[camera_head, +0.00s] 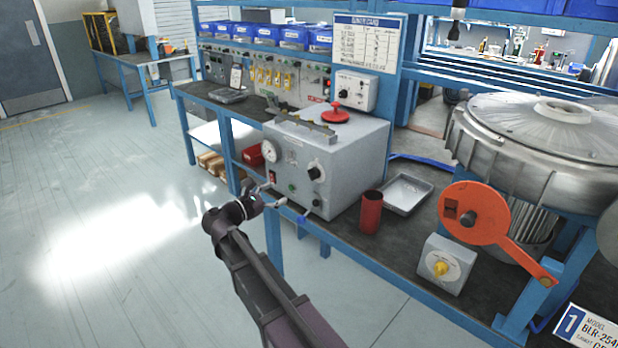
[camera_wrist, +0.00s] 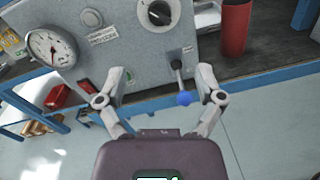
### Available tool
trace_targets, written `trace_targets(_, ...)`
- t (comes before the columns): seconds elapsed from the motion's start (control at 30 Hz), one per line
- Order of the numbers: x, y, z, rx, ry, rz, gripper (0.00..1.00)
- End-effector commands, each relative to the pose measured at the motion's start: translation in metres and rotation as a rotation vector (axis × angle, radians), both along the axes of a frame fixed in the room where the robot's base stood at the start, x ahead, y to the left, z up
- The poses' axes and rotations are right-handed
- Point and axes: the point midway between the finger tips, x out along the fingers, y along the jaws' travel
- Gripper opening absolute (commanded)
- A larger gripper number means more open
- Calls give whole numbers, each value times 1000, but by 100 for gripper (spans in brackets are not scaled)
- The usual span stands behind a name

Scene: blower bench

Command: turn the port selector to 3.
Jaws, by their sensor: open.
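A grey test box (camera_head: 345,150) stands on the bench, with a gauge, a black round knob (camera_head: 316,172) and a short lever on its front. The lever (camera_wrist: 178,76) hangs down and ends in a blue ball (camera_wrist: 183,98). I cannot tell which control is the port selector. My gripper (camera_head: 276,195) is open and empty in front of the box's lower front. In the wrist view its fingers (camera_wrist: 160,74) spread either side of the lever, nearer it on the right.
A red cylinder (camera_head: 371,212) and a metal tray (camera_head: 406,194) stand right of the box. A small box with a yellow knob (camera_head: 440,268) and an orange lever arm (camera_head: 480,222) are further right. A red valve handle (camera_head: 335,113) tops the grey box. Open floor lies left.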

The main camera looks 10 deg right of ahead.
Motion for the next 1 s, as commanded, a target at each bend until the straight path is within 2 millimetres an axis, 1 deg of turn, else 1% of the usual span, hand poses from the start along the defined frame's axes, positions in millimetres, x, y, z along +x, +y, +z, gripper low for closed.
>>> trace_targets(0.17, 6, -9, 0, 1, -1, -1, 86)
trace_targets(0.37, 17, -28, 0, 1, -1, -2, 86)
trace_targets(0.8, 52, -83, 0, 1, -1, -2, 86)
trace_targets(1.0, 65, -104, 0, 1, -1, -2, 86)
